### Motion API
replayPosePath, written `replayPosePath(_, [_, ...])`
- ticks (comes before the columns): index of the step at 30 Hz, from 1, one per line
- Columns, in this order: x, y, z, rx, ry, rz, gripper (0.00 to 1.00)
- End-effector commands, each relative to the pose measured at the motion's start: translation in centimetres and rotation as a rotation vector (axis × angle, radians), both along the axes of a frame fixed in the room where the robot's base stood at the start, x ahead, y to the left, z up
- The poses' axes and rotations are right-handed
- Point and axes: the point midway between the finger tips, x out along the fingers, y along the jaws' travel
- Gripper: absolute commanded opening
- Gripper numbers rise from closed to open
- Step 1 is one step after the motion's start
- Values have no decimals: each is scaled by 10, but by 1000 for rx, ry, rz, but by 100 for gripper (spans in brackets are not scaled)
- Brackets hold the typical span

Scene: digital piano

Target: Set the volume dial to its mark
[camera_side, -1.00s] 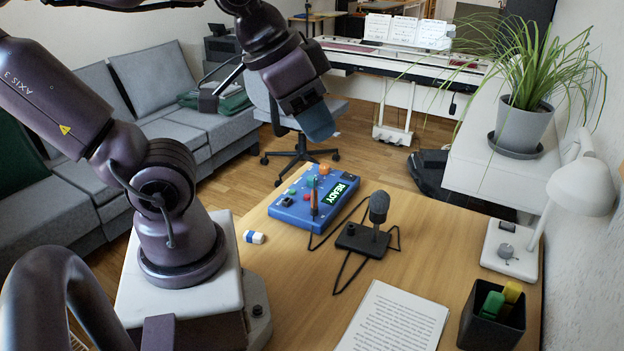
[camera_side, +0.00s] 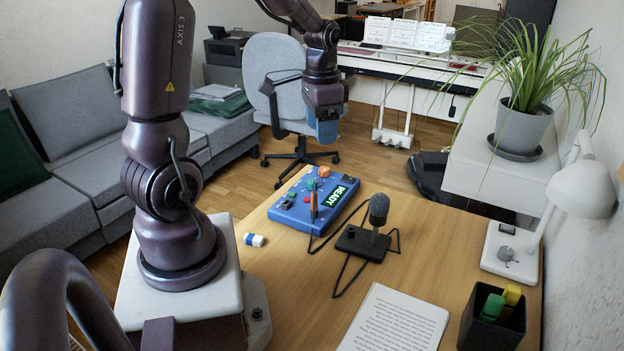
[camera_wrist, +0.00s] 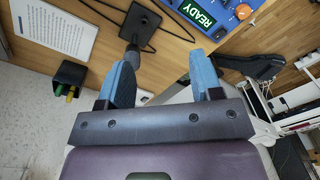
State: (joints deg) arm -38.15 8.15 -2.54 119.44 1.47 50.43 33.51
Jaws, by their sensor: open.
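The blue control box (camera_side: 296,214) lies on the desk with a lit READY display (camera_side: 339,194). In the wrist view, part of the box (camera_wrist: 222,29) and the orange knob (camera_wrist: 243,11) show at the top edge. My gripper (camera_side: 325,138) is in the air above and beyond the box's far edge, pointing down. Its blue fingers (camera_wrist: 160,58) are apart with nothing between them.
A black microphone (camera_side: 378,212) stands right of the box, its cable on the desk. A blue-and-white eraser (camera_side: 254,240) lies at the left, a printed sheet (camera_side: 394,318) in front. A pen cup (camera_side: 492,322) and white lamp (camera_side: 582,190) are at the right.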

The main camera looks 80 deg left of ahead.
Motion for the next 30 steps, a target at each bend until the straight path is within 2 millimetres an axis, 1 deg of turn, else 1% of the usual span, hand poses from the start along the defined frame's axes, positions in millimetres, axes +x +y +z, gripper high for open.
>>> replayPosePath(1, [0, 24, -18, -23, 29, -58, 59])
replayPosePath(2, [1, 37, -27, -34, 40, -111, 59])
replayPosePath(3, [0, 55, -40, -49, 51, -189, 59])
replayPosePath(6, [-2, 92, -70, -80, 61, -413, 59])
replayPosePath(8, [-2, 110, -84, -87, 57, -560, 59])
replayPosePath(9, [0, 119, -90, -87, 53, -662, 59])
replayPosePath(10, [2, 125, -93, -82, 49, -738, 59])
replayPosePath(12, [11, 133, -93, -59, 39, -914, 59])
replayPosePath(15, [18, 142, -84, -18, 35, -1109, 59])
replayPosePath(18, [19, 142, -84, -14, 37, -1233, 59])
replayPosePath(22, [18, 142, -87, -13, 38, -1300, 59])
replayPosePath(25, [18, 141, -95, -16, 38, -1307, 59])
replayPosePath(29, [18, 140, -117, -19, 38, -1305, 59])
replayPosePath(30, [18, 140, -126, -19, 38, -1305, 59])
